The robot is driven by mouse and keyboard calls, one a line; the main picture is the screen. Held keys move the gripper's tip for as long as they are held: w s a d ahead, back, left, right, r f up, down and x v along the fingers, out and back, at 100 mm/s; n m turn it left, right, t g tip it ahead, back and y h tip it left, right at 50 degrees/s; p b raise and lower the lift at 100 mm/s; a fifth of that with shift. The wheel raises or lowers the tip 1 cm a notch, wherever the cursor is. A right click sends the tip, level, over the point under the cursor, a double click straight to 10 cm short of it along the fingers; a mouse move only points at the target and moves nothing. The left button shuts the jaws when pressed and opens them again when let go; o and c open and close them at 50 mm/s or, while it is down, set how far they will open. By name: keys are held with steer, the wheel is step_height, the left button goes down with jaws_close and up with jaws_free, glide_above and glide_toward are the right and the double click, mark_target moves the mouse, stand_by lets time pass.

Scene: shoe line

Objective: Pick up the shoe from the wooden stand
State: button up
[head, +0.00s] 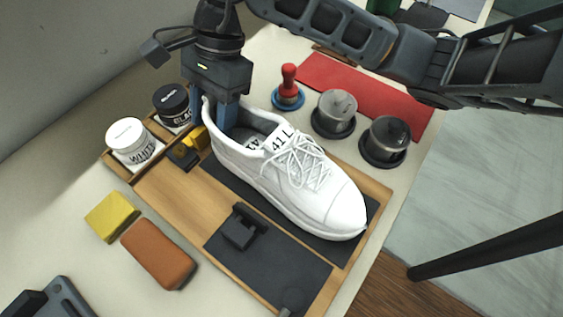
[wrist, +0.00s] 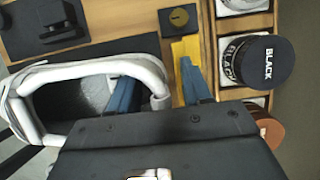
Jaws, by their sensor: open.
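The white shoe (head: 290,180) with a "41 L" label on its tongue lies on a dark pad of the wooden stand (head: 170,205), toe to the lower right. My gripper (head: 212,122) is over its heel. In the wrist view, my gripper (wrist: 158,88) is open, its blue fingers on either side of the shoe's heel collar (wrist: 152,78). One finger reaches into the shoe opening and the other is outside behind the heel, near a yellow part (wrist: 183,55). The fingertips are partly hidden, so I cannot tell whether they touch the shoe.
The WHITE jar (head: 128,138) and BLACK jar (head: 172,103) stand close to the heel. A red-handled tool (head: 289,85) and two grey-lidded pots (head: 336,112), (head: 387,140) stand beyond the shoe. Yellow (head: 112,216) and brown (head: 158,252) blocks lie at left.

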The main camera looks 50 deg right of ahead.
jaws_close()
stand_by(0.3)
steer(key=shift+r, duration=0.1)
stand_by(0.4)
